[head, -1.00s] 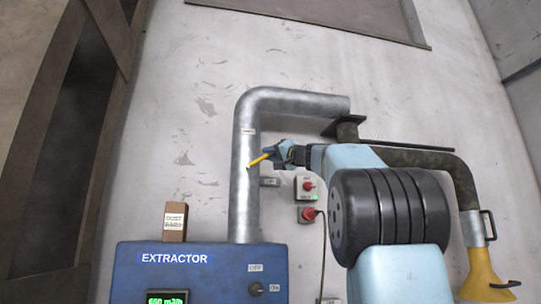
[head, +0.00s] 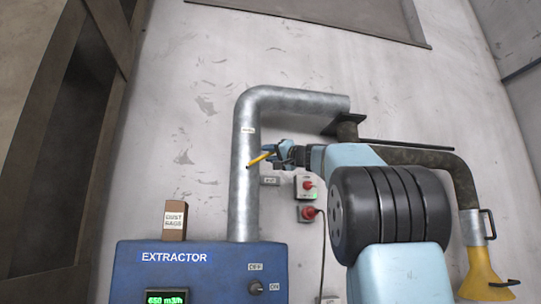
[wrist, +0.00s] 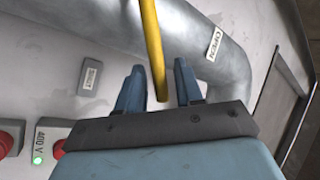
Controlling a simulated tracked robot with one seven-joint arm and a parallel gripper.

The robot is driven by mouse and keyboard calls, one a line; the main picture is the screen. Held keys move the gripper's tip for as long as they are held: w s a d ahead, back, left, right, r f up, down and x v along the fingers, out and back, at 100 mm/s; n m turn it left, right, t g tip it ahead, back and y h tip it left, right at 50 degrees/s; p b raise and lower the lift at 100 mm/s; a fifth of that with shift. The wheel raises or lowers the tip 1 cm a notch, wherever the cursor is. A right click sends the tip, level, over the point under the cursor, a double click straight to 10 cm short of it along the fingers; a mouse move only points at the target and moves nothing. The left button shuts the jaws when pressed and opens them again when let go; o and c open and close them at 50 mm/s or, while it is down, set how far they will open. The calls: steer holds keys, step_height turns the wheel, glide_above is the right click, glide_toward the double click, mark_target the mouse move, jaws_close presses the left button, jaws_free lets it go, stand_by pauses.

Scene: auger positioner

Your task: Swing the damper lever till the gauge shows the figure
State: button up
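The yellow damper lever (head: 260,158) sticks out in front of the grey metal duct (head: 243,190), tilted up to the right. In the wrist view the lever (wrist: 153,50) comes down from the top, and its end lies between my two fingers, with gaps visible on both sides. My gripper (head: 282,152) is open around the lever's end; the fingers (wrist: 160,88) do not visibly press on it. The green gauge display (head: 167,297) on the blue extractor box reads about 650 m3/h, cut by the bottom edge of the head view.
An OPEN label (wrist: 215,43) is on the duct, and a small grey plate (wrist: 90,77) is on the wall. Red knobs on boxes (head: 307,188) sit below my gripper. The blue extractor box (head: 200,270) stands below, with a DUST BAGS box (head: 174,221) on top.

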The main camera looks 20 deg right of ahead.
steer(key=shift+o, duration=0.2)
steer(key=v, duration=1.3)
steer(key=shift+s+d+f, duration=0.15)
steer(key=shift+s+f, duration=0.05)
steer(key=shift+s, duration=0.15)
steer(key=s+a+f+n+g+h, duration=0.1)
steer(key=s+a+f+g, duration=0.15)
steer(key=a+f, duration=0.45)
steer(key=s+a+f+g, duration=0.2)
steer(key=a+f+g, duration=0.15)
steer(key=f, duration=0.65)
steer(key=s+a+f+n+g+h, duration=0.1)
steer(key=s+a+f+g, duration=0.1)
steer(key=a+f, duration=0.55)
steer(key=s+f+n+g+h, duration=0.1)
steer(key=s+f+g+h, duration=0.1)
steer(key=s+f, duration=0.4)
steer(key=s+f+n+g+h, duration=0.1)
steer(key=s+f, duration=0.5)
steer(key=f, duration=0.7)
steer(key=s+f+n+g+h, duration=0.1)
steer(key=s+f+g+h, duration=0.2)
steer(key=s+f, duration=0.3)
step_height(320, 180, down, 4)
steer(key=shift+s+a+r, duration=0.2)
steer(key=shift+s+r, duration=0.05)
steer(key=shift+s, duration=0.1)
stand_by(0.6)
